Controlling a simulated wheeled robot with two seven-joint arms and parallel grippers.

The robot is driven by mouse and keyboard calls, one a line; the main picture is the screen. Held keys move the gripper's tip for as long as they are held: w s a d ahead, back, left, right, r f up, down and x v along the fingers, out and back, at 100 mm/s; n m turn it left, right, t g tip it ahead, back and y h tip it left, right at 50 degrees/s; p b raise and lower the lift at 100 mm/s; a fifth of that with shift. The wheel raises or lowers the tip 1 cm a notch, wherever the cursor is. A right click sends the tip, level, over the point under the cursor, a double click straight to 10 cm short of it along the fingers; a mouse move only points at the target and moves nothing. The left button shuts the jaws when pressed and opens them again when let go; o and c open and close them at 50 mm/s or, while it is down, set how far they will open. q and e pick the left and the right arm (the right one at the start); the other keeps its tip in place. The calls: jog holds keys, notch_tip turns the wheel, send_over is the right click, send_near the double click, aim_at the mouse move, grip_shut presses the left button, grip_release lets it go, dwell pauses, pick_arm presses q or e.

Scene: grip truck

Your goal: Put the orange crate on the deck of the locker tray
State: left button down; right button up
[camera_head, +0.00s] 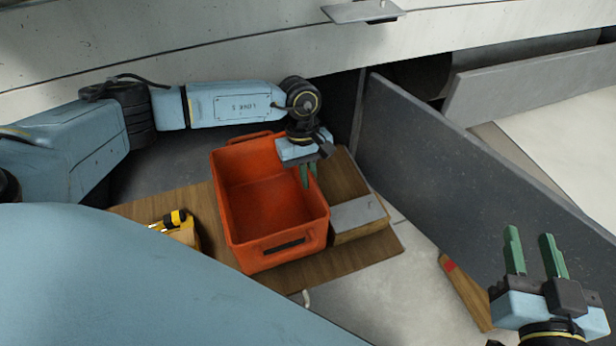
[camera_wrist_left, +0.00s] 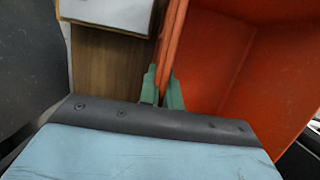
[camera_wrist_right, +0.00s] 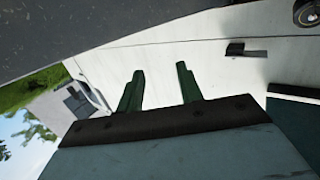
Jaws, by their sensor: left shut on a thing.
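The orange crate (camera_head: 268,195) sits upright and looks empty on a wooden board (camera_head: 370,252). My left gripper (camera_head: 308,176) is at the crate's right wall near the far corner. In the left wrist view its green fingers (camera_wrist_left: 162,88) straddle the orange wall of the crate (camera_wrist_left: 230,60) and are shut on it. My right gripper (camera_head: 530,252) is open and empty at the lower right, well apart from the crate. It also shows open in the right wrist view (camera_wrist_right: 160,88). I cannot tell for sure which surface is the locker tray's deck.
A wooden block with a grey top (camera_head: 358,214) stands right beside the crate. A yellow and black tool (camera_head: 176,219) lies to its left. A tall dark grey panel (camera_head: 450,165) rises on the right. A wooden piece with a red end (camera_head: 464,290) lies near my right gripper.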

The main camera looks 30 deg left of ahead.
jog(key=shift+r, duration=0.2)
pick_arm(q)
jog(key=c, duration=1.6)
grip_release()
jog(key=shift+f, duration=0.1)
pick_arm(e)
jog(key=shift+a+r+t, duration=0.1)
jog(key=shift+r+t, duration=0.2)
